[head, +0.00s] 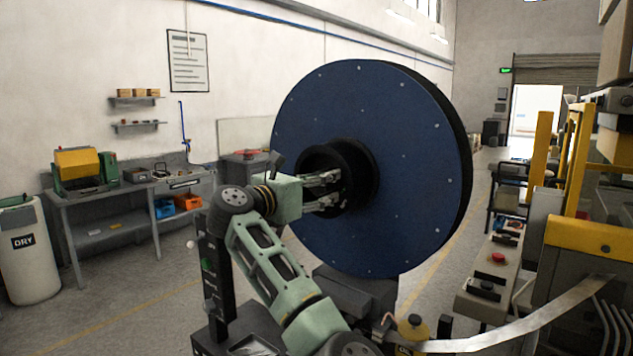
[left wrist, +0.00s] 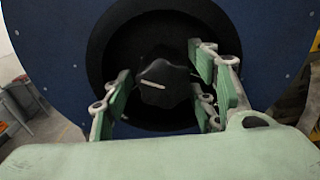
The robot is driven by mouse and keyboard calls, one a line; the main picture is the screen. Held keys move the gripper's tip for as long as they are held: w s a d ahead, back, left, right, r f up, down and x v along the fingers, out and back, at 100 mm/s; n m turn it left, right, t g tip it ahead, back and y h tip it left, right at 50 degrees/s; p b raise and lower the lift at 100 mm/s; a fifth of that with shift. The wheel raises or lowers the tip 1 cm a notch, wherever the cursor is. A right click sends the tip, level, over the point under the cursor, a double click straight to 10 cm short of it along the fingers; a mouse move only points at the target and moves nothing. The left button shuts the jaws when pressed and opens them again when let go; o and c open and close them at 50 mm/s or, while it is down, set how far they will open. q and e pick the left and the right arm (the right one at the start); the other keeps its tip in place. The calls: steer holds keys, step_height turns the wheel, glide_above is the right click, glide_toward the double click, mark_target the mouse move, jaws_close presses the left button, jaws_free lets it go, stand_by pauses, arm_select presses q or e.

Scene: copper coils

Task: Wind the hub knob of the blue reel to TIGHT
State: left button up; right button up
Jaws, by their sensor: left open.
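The blue reel (head: 420,150) stands upright on a dark stand, its flange filling the middle of the head view. The left wrist view shows its blue face (left wrist: 65,60) around a black recessed hub (left wrist: 112,45). Inside the hub is a dark lobed knob (left wrist: 165,88) with a pale, nearly horizontal line on its face. My left gripper (head: 334,189) reaches into the hub from the left. In the left wrist view its green-padded fingers are spread to either side of the knob, with a visible gap on the left. I see no TIGHT lettering. In the head view the knob is hidden.
A workbench (head: 110,225) with machines and bins stands along the left wall, beside a white DRY drum (head: 28,262). Yellow-framed machinery (head: 590,235) and a control panel with a red button (head: 498,258) stand at the right. A curved metal strip (head: 500,342) crosses the lower right.

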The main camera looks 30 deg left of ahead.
arm_select(q)
steer(key=shift+c, duration=0.4)
steer(key=c, duration=1)
